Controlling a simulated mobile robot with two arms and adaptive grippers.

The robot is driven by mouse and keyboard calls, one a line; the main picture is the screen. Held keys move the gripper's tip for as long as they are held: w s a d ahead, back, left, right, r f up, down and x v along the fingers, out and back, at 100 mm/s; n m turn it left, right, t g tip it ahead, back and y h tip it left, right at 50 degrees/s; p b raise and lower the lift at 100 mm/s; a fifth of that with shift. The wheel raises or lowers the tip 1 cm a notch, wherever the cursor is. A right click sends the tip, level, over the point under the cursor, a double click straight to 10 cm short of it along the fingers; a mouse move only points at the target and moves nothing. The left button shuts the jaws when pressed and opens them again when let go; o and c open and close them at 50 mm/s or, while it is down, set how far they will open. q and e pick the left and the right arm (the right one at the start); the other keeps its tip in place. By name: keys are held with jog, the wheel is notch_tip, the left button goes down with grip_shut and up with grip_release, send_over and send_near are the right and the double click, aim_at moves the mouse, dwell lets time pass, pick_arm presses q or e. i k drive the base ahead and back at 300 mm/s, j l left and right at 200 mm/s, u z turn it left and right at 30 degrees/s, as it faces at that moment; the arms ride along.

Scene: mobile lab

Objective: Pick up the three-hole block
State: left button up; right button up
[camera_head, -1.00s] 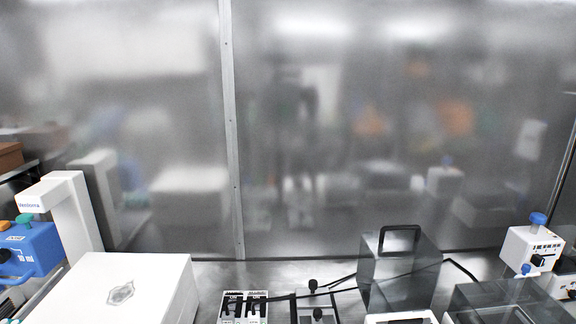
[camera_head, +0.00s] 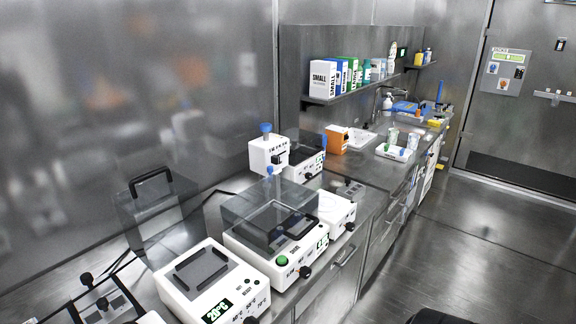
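I cannot make out a three-hole block in this view. A white heater unit (camera_head: 228,289) with a lit temperature display stands at the lower middle of the bench. A dark rectangular plate (camera_head: 202,268) sits in its top; I see no clear holes in it. Neither of my grippers is in view.
A shaker-like unit with a clear lid (camera_head: 275,212) stands behind the heater. A clear box with a black handle (camera_head: 152,186) is at left. A shelf (camera_head: 345,96) holds several boxes. The bench runs back past an orange box (camera_head: 336,139) and a sink. Open floor (camera_head: 480,245) lies right.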

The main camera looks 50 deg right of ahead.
aim_at(352, 191)
jog(key=z, duration=2)
